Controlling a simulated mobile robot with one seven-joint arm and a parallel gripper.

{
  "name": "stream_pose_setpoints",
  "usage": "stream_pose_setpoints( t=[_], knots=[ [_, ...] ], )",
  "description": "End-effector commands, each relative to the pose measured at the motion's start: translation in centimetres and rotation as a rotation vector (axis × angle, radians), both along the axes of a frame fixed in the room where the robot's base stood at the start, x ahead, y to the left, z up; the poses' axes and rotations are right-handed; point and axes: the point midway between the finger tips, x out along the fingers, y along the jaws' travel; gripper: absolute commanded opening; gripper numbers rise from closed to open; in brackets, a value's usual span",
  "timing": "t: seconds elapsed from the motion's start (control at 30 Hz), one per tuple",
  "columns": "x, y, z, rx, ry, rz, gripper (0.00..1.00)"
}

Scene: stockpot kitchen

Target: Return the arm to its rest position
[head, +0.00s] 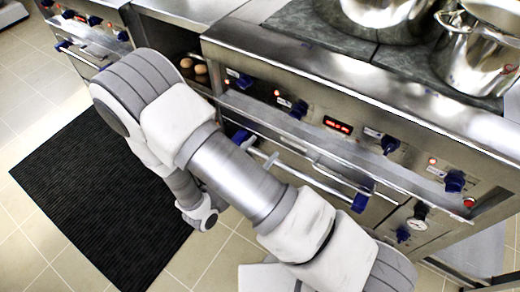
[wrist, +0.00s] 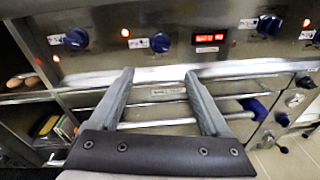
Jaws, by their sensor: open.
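My gripper (wrist: 158,85) is open in the wrist view. Its two fingers are spread apart with nothing between them. Behind the fingers are the stove front's steel panel and horizontal bar handles (wrist: 240,70). In the head view my arm reaches across the lower middle, in front of the stove.
The steel stove (head: 300,60) has blue knobs (head: 390,144) and a red display (head: 338,125) on its front. Steel pots (head: 470,55) stand on top at the right. Round brown items (head: 193,65) sit on an open shelf. A black mat (head: 95,190) covers the floor at left.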

Motion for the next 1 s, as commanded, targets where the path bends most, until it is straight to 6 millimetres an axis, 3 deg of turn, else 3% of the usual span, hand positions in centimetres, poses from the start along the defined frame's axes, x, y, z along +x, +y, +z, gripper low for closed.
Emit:
stream_pose_setpoints(
  t=[0.37,0.47,0.67,1.0],
  knots=[
    [0.1,-0.4,0.5,0.012,-0.006,-0.024,0.81],
    [0.2,-1.6,2.0,0.053,-0.020,-0.099,0.81],
    [-0.6,-5.9,6.6,0.214,-0.070,-0.372,0.81],
    [-4.8,-11.9,12.4,0.578,-0.159,-0.823,0.81]
  ],
)
